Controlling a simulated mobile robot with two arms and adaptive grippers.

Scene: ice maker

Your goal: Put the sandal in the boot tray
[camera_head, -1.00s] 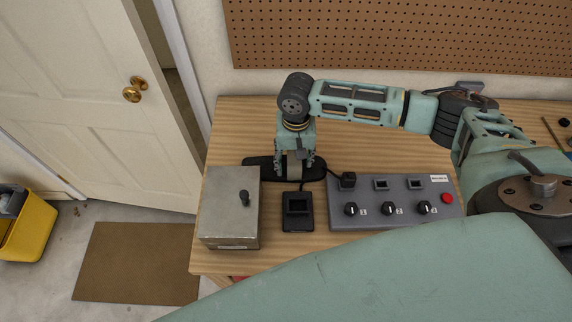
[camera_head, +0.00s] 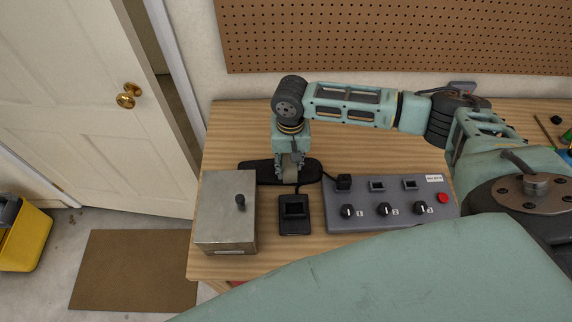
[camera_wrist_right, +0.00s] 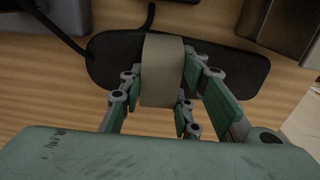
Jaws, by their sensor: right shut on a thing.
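The sandal is a dark sole (camera_head: 308,172) with a wide beige strap, lying on the wooden workbench behind a metal box. In the right wrist view the sandal (camera_wrist_right: 232,72) lies across the top, its strap (camera_wrist_right: 162,70) between my fingers. My right gripper (camera_head: 289,176) points down and is shut on the strap; it also shows in the right wrist view (camera_wrist_right: 160,95). The sandal appears to be on or close to the bench surface. No boot tray is recognisable in view. My left gripper is not in view.
A metal box (camera_head: 226,215) with a black knob, a small black device (camera_head: 295,222) and a grey control panel (camera_head: 390,215) with knobs stand in front of the sandal. A pegboard (camera_head: 400,35) is behind. A brown mat (camera_head: 135,270) and yellow bucket (camera_head: 28,240) are on the floor.

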